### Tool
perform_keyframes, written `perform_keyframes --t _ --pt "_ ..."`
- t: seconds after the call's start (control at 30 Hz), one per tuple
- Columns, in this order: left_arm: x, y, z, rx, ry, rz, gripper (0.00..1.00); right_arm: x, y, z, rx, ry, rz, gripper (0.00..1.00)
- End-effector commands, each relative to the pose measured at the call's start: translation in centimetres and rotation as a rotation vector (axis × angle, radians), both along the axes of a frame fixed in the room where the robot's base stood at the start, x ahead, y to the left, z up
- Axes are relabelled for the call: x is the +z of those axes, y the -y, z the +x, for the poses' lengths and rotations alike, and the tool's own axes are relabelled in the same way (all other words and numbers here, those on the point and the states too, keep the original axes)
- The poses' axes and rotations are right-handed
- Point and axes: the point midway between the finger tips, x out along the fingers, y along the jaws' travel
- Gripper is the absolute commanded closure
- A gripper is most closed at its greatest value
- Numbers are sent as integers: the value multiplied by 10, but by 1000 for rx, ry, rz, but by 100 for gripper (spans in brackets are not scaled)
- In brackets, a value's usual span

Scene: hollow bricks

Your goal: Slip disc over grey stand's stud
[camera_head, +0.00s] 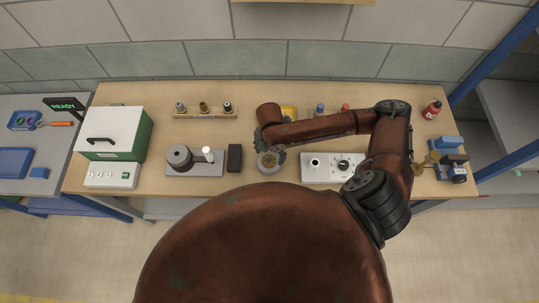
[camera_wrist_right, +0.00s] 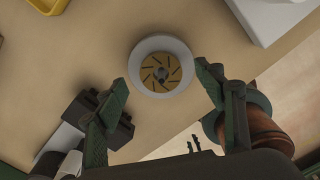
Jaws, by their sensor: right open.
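The brass disc (camera_head: 268,160), with dark slots and a small hub at its centre, lies on a pale grey round base on the table. In the right wrist view the disc (camera_wrist_right: 149,79) shows face-on. My right gripper (camera_head: 272,150) is above it; in the wrist view its open fingers (camera_wrist_right: 162,84) are spread either side of the base's near part, with nothing held. A grey stand (camera_head: 213,171), a flat plate with a dark round block and a white-topped upright post, is to the left. I cannot tell which post is the stud. My left gripper is out of view.
A black block (camera_head: 235,157) stands between the grey stand and the disc. A white panel (camera_head: 330,178) with a post and dial lies to the right. A green-and-white box (camera_head: 115,130) stands at left. A rack (camera_head: 205,113) with several small pieces is at the back.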

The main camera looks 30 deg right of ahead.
Motion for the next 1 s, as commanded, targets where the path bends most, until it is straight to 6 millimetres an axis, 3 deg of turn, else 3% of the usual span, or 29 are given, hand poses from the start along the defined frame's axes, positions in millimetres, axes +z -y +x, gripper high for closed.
perform_keyframes --t 0.3,0.5,0.67,1.0 --pt "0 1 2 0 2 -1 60 67 0 2 0 7 -1 37" --pt "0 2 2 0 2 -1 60 96 0 1 -1 4 0 37" --pt "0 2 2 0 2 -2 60 106 0 1 0 3 -1 37" --pt "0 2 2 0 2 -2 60 106 0 0 0 1 0 37"
